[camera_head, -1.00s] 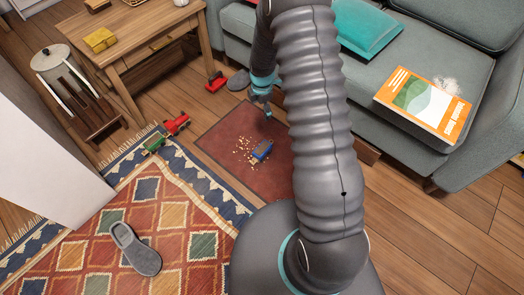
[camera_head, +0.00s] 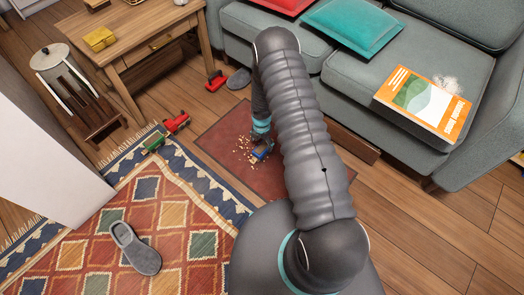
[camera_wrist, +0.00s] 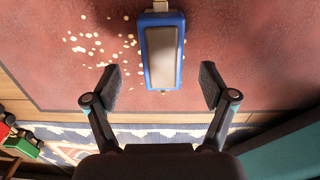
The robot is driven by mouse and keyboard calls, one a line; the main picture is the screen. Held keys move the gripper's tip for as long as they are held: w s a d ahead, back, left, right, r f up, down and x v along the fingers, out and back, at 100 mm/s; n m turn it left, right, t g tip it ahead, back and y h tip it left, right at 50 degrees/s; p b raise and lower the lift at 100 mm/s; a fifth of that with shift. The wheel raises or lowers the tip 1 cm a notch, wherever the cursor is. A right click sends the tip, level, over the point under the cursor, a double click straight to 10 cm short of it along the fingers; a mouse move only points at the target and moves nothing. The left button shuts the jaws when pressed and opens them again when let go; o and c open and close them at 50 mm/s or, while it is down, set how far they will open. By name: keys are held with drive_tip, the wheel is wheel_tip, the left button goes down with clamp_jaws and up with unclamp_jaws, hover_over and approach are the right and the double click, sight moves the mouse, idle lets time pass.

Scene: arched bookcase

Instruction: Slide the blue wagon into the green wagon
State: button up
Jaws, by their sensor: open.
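The blue wagon (camera_head: 262,154), with a grey top, sits on the dark red mat and is partly hidden by my gripper (camera_head: 261,141). In the wrist view the blue wagon (camera_wrist: 162,55) lies lengthwise ahead, its near end between my open fingertips (camera_wrist: 157,86), with a gap on each side. Its height relative to the fingers is hard to tell. The green wagon (camera_wrist: 24,148) also shows at the wrist view's lower left.
Small pale crumbs (camera_head: 245,149) lie on the red mat (camera_head: 215,140) left of the blue wagon. A grey slipper (camera_head: 135,248) lies on the patterned rug (camera_head: 175,215). A wooden table (camera_head: 150,50), a red toy (camera_head: 215,80) and a grey sofa (camera_head: 350,85) stand around the mat.

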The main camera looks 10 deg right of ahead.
sight(262, 147)
drive_tip(key=shift+s+f, duration=0.15)
drive_tip(key=shift+f, duration=3)
drive_tip(key=c, duration=1.3)
